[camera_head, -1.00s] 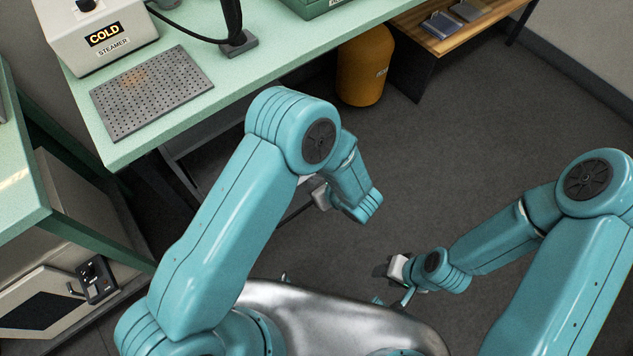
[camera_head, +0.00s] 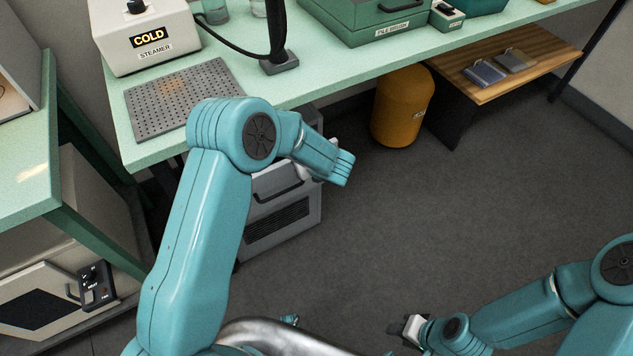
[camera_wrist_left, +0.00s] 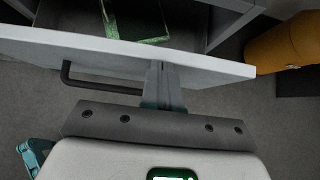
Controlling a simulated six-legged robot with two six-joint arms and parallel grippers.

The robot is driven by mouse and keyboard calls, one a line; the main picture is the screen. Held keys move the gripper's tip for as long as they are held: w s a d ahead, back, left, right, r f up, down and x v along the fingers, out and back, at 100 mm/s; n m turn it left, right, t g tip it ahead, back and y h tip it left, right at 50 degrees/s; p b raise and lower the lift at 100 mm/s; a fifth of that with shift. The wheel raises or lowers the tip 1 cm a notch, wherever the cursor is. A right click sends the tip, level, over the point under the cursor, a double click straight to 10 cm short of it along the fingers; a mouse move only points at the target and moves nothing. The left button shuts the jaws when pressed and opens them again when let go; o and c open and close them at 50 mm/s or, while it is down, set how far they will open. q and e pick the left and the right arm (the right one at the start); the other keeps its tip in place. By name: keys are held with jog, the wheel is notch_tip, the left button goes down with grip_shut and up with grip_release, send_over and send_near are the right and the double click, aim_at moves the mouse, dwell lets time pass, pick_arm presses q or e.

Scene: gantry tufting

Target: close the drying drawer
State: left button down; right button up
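The drying drawer is in the grey cabinet (camera_head: 312,212) under the green table, partly hidden behind my left arm in the head view. Its pale front (camera_wrist_left: 215,72) crosses the left wrist view, with a dark bar handle (camera_wrist_left: 95,82) on it. The drawer stands open there; a green speckled piece (camera_wrist_left: 125,25) lies inside. My left gripper (camera_wrist_left: 162,78) has its fingers together at the drawer front, right of the handle; contact is unclear.
The green table (camera_head: 340,88) carries a steamer (camera_head: 145,35), a perforated plate (camera_head: 180,100) and a green box (camera_head: 375,20). A yellow bin (camera_head: 402,108) stands right of the cabinet, beside a low wooden shelf (camera_head: 505,75). The floor to the right is clear.

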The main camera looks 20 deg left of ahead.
pick_arm(q)
jog(key=shift+w+a+f+b, duration=0.1)
jog(key=shift+w+a+b, duration=0.05)
jog(key=shift+w+a, duration=0.55)
jog(key=shift+w+a+b, duration=0.15)
jog(key=shift+w+a, duration=0.3)
jog(key=shift+a, duration=0.35)
